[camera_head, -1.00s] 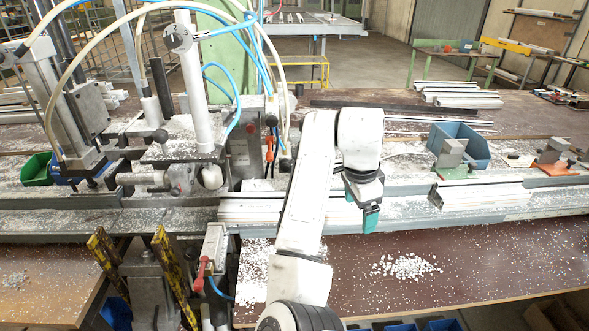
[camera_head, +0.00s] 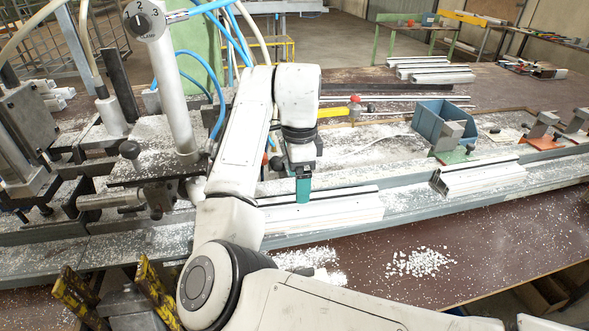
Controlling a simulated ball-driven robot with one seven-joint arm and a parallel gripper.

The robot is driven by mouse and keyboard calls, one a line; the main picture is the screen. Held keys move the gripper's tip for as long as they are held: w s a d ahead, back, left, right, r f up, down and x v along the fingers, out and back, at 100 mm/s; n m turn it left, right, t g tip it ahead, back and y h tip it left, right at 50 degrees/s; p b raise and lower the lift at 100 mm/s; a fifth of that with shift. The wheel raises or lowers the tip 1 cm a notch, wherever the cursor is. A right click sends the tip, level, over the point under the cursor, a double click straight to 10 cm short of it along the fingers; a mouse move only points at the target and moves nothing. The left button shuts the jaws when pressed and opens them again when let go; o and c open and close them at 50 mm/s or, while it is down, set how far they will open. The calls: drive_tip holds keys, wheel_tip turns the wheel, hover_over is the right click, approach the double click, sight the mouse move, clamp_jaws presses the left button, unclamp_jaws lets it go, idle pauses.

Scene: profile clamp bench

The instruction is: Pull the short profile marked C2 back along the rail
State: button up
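Two pale, white-dusted profiles lie on the long grey rail. One profile (camera_head: 345,208) is at mid-picture, its left end hidden behind my arm. A shorter profile (camera_head: 485,177) lies farther right, with a gap between them. I cannot read any C2 mark on either. My gripper (camera_head: 303,190) points down with teal fingertips in front of the mid-picture profile. The fingertips overlap this profile in the picture. Contact is not clear, and I cannot see a gap between the fingers. The rail (camera_head: 400,207) runs across the bench.
A clamp machine with a white post (camera_head: 177,95) and hoses stands left of my arm. Behind the rail are a blue bin (camera_head: 440,122) and metal blocks on coloured bases (camera_head: 540,130). White chips (camera_head: 418,262) lie on the brown front bench.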

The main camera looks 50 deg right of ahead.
sight(338, 203)
wheel_tip(338, 203, down, 9)
drive_tip(key=shift+r+b, duration=0.1)
drive_tip(key=shift+b, duration=0.5)
drive_tip(key=shift+c, duration=0.5)
drive_tip(key=c, duration=1.1)
drive_tip(key=shift+s+d+p, duration=0.55)
drive_tip(key=shift+s+d, duration=0.15)
drive_tip(key=shift+d, duration=0.45)
drive_tip(key=shift+s+d+p, duration=0.55)
drive_tip(key=shift+s+d, duration=0.2)
drive_tip(key=shift+d, duration=0.35)
drive_tip(key=shift+s+d+p, duration=0.55)
drive_tip(key=shift+s+d, duration=0.15)
drive_tip(key=shift+d, duration=0.45)
drive_tip(key=shift+d, duration=0.1)
drive_tip(key=shift+s+d+p, duration=0.5)
drive_tip(key=shift+s+d, duration=0.05)
drive_tip(key=shift+d, duration=0.3)
drive_tip(key=shift+r+p, duration=0.1)
drive_tip(key=shift+p, duration=0.2)
